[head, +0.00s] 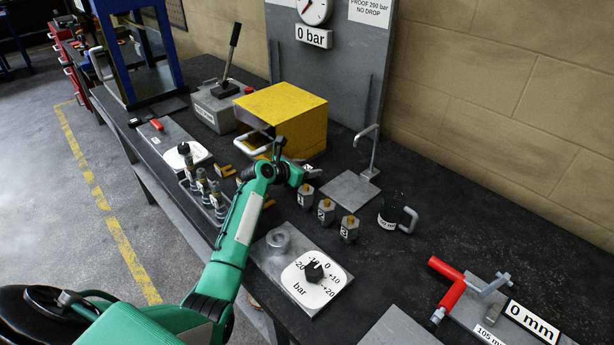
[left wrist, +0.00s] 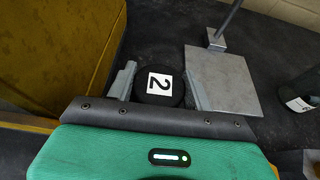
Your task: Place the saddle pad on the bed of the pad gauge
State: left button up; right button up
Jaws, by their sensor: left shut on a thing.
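A round black pad (left wrist: 160,88) with a white label reading 2 sits between the fingers of my left gripper (left wrist: 158,90) in the left wrist view. I take it to be the saddle pad. In the head view my left gripper (head: 292,173) is over the bench beside the yellow box, and the pad is mostly hidden there. A flat grey plate with a hooked upright post (head: 350,189) lies just right of the gripper; it also shows in the left wrist view (left wrist: 225,85). At the far right is a plate with a 0 mm display (head: 533,322). Which is the pad gauge, I cannot tell.
Several labelled hex pieces (head: 326,210) stand in front of the post plate. A black cylinder with a handle (head: 395,213) is right of it. The yellow box (head: 283,115) is close behind the gripper. A bar dial plate (head: 312,278) lies near the front edge.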

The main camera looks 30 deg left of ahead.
aim_at(307, 168)
pick_arm(q)
notch_tip(307, 168, up, 16)
jog(key=b, duration=0.1)
jog(key=s+d+f, duration=0.3)
jog(key=s+d, duration=0.2)
jog(key=s, duration=0.3)
jog(key=s+d+f+m+h, duration=0.1)
jog(key=s+d+f, duration=0.2)
jog(key=s, duration=0.6)
jog(key=s+d+f+m+h, duration=0.1)
jog(key=s+d+f, duration=0.2)
jog(key=s+d, duration=0.5)
jog(key=shift+s+g, duration=0.4)
jog(key=shift+s, duration=0.2)
jog(key=shift+a+f, duration=0.1)
